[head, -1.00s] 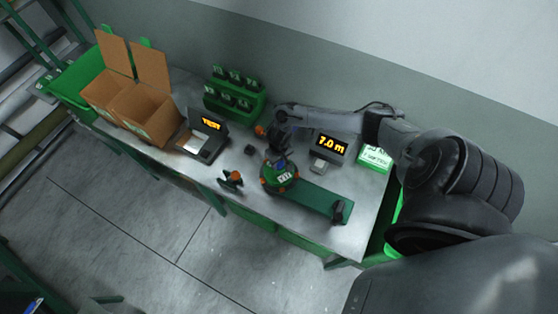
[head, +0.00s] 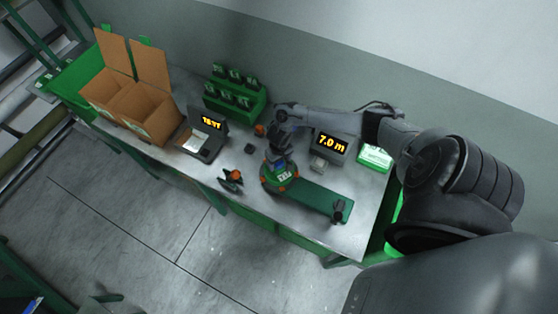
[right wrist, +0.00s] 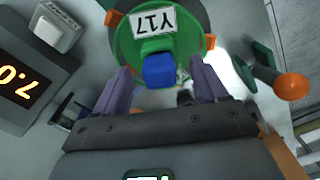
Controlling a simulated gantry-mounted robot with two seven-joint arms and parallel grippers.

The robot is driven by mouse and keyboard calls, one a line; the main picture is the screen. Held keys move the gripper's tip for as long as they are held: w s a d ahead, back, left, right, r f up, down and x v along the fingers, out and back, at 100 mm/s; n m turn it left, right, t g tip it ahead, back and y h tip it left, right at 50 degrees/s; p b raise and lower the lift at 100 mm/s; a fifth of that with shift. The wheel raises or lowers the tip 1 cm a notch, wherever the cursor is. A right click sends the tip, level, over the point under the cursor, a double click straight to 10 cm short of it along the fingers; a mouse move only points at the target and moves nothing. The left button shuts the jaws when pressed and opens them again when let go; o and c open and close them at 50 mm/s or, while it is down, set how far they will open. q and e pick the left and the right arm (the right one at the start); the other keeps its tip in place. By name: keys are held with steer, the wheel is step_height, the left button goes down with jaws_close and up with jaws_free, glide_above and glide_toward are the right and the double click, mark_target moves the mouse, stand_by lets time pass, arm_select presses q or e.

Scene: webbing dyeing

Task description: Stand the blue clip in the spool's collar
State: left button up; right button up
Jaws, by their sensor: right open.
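The blue clip (right wrist: 159,71) shows in the right wrist view against the green spool (right wrist: 130,42), at its collar. It seems upright there, but I cannot tell how deep it sits. My right gripper (right wrist: 160,84) is open, with one purple finger on each side of the clip and gaps between. In the head view my right gripper (head: 277,156) is over the spool (head: 282,181), which has a white label and orange bits at its rim. The gripper hides most of the clip there. My left gripper is not in view.
A green strip (head: 318,201) runs right from the spool to a dark post. A 7.0 m display (head: 331,144) stands right of my gripper. An orange-knobbed part (head: 232,179) stands left of the spool. A label printer, a green rack (head: 236,100) and cardboard boxes (head: 140,105) stand further left.

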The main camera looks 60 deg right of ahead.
step_height(320, 180, up, 10)
steer(key=r+p, duration=0.1)
steer(key=p, duration=0.1)
steer(key=s+a+f+g+y+p, duration=0.1)
steer(key=s+a+f+g+y, duration=0.1)
steer(key=s+a+f, duration=0.55)
steer(key=s+a+r+t+y+p, duration=0.1)
steer(key=s+a+r, duration=0.15)
steer(key=a, duration=0.75)
steer(key=s+a+r+t+y+p, duration=0.1)
steer(key=s+a+t+y, duration=0.15)
steer(key=a, duration=0.75)
steer(key=w+a+r+t+h, duration=0.1)
steer(key=w+a+r+t, duration=0.1)
steer(key=r, duration=0.3)
steer(key=w+a+r+t+h, duration=0.1)
steer(key=w+r, duration=0.1)
steer(key=r, duration=0.3)
steer(key=s+d+r+n+h, duration=0.1)
steer(key=d+r+n+h, duration=0.2)
steer(key=d+r+n, duration=0.4)
step_height(320, 180, up, 2)
steer(key=shift+s+d+n+g+p, duration=0.35)
steer(key=shift+d+n+g+p, duration=0.1)
steer(key=shift+d, duration=0.1)
